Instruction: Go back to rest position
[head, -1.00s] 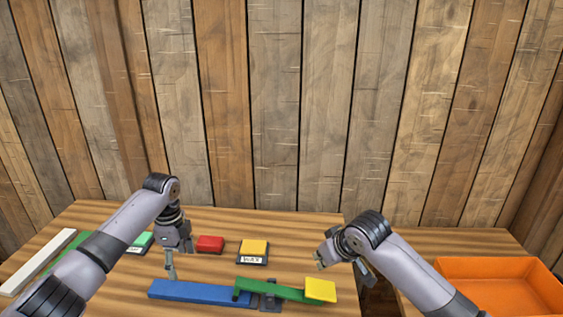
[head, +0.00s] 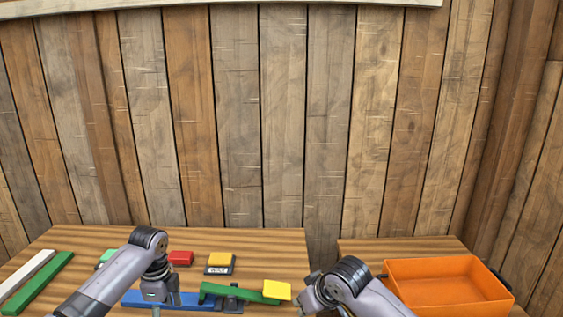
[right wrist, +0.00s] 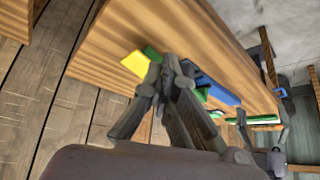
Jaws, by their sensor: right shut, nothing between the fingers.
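My right gripper (head: 308,297) is shut and empty, at the lower middle of the head view beside the yellow end of the balance beam. In the right wrist view its shut fingers (right wrist: 168,72) show in front of the table edge. My left gripper (head: 158,298) hangs over the blue bar at the bottom of the head view. Its fingers are small and partly cut off, so I cannot tell its opening. The blue bar (head: 190,302), the green beam (head: 240,293) and the yellow block (head: 277,290) lie on the table.
An orange bin (head: 445,280) stands on the right table. A red block (head: 181,259) and a yellow block on a dark labelled base (head: 220,261) sit farther back on the left table (head: 100,237). White and green bars lie at left. A plank wall closes the back.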

